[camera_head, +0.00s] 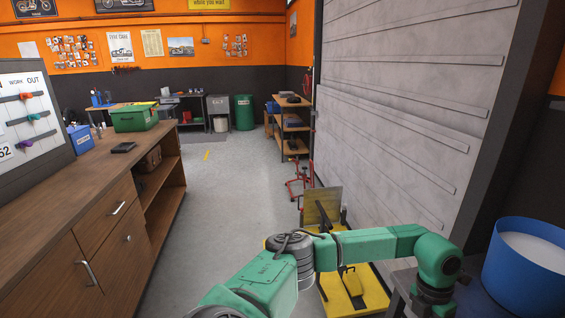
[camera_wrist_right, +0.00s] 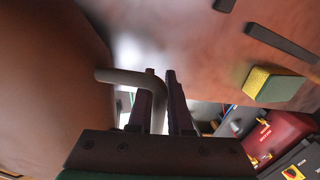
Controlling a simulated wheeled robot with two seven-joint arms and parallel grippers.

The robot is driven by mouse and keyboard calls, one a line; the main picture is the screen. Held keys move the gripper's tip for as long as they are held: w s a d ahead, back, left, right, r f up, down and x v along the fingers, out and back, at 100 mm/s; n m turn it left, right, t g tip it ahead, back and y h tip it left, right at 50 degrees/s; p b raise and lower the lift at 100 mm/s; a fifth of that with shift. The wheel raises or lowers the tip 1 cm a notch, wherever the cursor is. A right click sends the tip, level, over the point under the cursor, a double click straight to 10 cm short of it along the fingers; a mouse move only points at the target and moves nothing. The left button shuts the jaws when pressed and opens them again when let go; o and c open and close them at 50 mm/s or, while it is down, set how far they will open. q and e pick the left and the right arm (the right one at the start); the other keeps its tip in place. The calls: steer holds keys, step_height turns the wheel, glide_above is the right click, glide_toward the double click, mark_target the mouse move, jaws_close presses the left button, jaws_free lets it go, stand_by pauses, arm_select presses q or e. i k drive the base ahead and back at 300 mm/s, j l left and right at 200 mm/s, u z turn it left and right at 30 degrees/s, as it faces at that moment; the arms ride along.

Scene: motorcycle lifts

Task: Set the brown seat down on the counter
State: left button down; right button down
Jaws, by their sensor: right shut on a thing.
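The wooden counter (camera_head: 82,190) runs along the left side of the head view, with drawers and open shelves in its front. My right arm reaches toward the lower right of the head view, away from the counter; its gripper is out of that frame. In the right wrist view my right gripper (camera_wrist_right: 159,100) is shut on a bent, rod-like part (camera_wrist_right: 130,77). The rod meets a large rounded brown body, which looks like the brown seat (camera_wrist_right: 45,85). Most of the seat is out of frame. My left gripper is in neither view.
On the counter are a green toolbox (camera_head: 134,120), a black flat item (camera_head: 123,147) and a display board (camera_head: 30,120). The counter's near top is bare. A blue tub (camera_head: 525,270) and yellow lift (camera_head: 375,293) are at right. The aisle floor (camera_head: 230,180) is clear.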

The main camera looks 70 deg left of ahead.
mark_target(71, 187)
steer(key=u, duration=1.85)
steer(key=i+l+u, duration=0.1)
steer(key=i+u, duration=0.2)
steer(key=i, duration=0.15)
steer(key=i+l+u, duration=0.25)
steer(key=i, duration=0.15)
steer(key=i+l+u, duration=0.15)
steer(key=i+u, duration=0.15)
steer(key=i+l, duration=0.1)
steer(key=i, duration=1.7)
steer(key=i+l+u, duration=0.2)
steer(key=i, duration=0.3)
steer(key=i+u, duration=0.2)
steer(key=i, duration=0.25)
steer(key=i+l+u, duration=0.2)
steer(key=i, duration=0.25)
steer(key=l+u, duration=0.1)
steer(key=u, duration=1.7)
steer(key=i+j+u, duration=0.25)
steer(key=i, duration=0.5)
steer(key=i+u, duration=0.3)
steer(key=i, duration=0.45)
